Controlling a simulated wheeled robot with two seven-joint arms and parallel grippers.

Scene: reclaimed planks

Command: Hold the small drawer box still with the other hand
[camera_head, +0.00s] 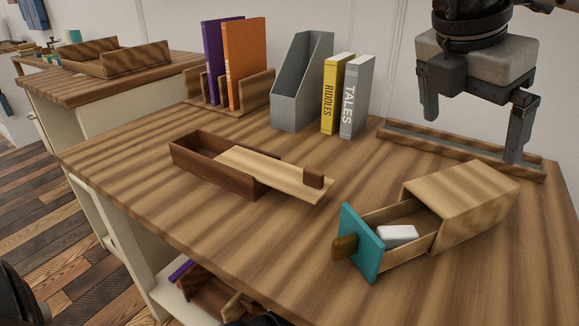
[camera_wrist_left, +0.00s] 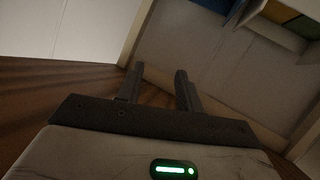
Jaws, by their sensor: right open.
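The small drawer box (camera_head: 478,200) is striped pale wood and stands on the right front of the table. Its drawer is pulled out toward the lower left, with a teal front (camera_head: 360,244) and a brown knob (camera_head: 344,246). A white block (camera_head: 398,234) lies in the drawer. My right gripper (camera_head: 471,138) is open and empty, above and behind the box, not touching it. My left gripper shows in the left wrist view (camera_wrist_left: 157,78), with its fingers apart and nothing between them. It is not seen at the box.
A dark wooden box with a partly slid lid (camera_head: 270,172) lies left of the drawer box. Books, a grey file holder (camera_head: 302,85) and a long low wooden tray (camera_head: 460,146) stand behind. Bare tabletop (camera_head: 270,240) lies in front. Shelves are below the table.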

